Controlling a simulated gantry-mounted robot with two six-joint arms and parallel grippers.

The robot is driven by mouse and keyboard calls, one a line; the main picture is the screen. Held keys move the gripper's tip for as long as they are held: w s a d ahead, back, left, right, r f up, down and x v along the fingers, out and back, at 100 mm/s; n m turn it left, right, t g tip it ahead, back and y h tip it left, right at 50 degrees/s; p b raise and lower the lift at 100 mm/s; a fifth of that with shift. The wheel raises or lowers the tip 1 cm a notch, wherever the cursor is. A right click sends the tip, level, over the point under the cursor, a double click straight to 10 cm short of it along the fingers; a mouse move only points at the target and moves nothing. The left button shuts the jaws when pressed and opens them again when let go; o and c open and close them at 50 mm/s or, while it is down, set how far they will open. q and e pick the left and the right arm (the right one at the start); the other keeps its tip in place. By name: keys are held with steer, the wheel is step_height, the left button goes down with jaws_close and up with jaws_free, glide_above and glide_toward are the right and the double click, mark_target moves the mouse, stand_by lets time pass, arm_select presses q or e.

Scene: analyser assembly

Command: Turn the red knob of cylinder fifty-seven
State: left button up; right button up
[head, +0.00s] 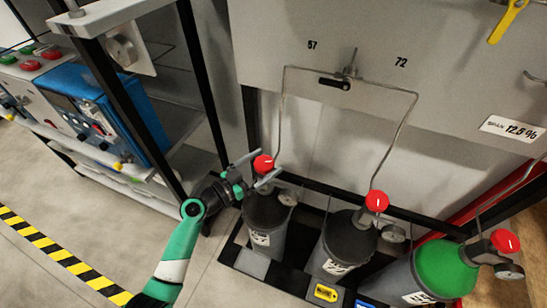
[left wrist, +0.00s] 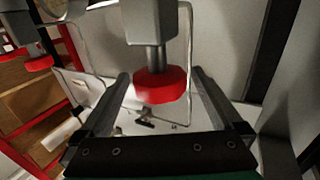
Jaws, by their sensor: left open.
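The red knob (head: 263,164) tops the leftmost dark cylinder (head: 266,222), whose thin pipe rises toward the panel mark 57 (head: 311,45). My left gripper (head: 262,167) is at this knob, with one finger on either side of it. In the left wrist view the red knob (left wrist: 160,86) sits between the two open fingers, with a visible gap on each side. The valve stem runs up from it in that view. My right gripper is in no view.
A second dark cylinder with a red knob (head: 376,201) stands to the right, below mark 72. A green-topped cylinder (head: 445,268) with a red knob (head: 505,241) stands further right. A black shelf post (head: 203,85) and blue instrument (head: 88,100) are at the left.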

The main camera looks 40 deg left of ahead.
mark_target(272, 159)
arm_select(q)
steer(key=shift+w+d, duration=0.15)
steer(key=shift+w, duration=0.85)
steer(key=shift+w+d, duration=0.1)
steer(key=shift+w, duration=0.85)
steer(key=c, duration=1.4)
